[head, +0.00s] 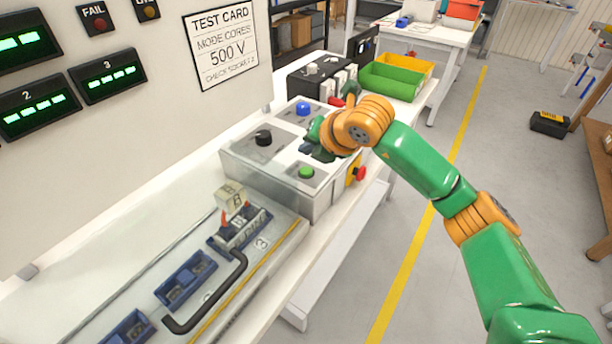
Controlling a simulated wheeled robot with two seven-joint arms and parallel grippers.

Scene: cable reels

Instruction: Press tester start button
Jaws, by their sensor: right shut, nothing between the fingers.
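The tester (265,180) is a grey box on the bench, with a black knob (263,137), a blue button (303,109) and a green button (306,172) on its top. A red button on a yellow plate (359,174) sits on its right side. My right gripper (312,152) is shut and empty, over the tester's top between the blue and green buttons. It looks apart from the green button; its exact height is unclear. Part of the tester top is hidden behind my gripper and wrist. My left gripper is not in view.
A test card (221,45) reading 500 V hangs on the panel beside green displays (107,79). Blue sockets (185,280) and a black handle (207,310) lie at the front left. Green and yellow bins (391,82) stand behind the tester. The floor at right is mostly clear.

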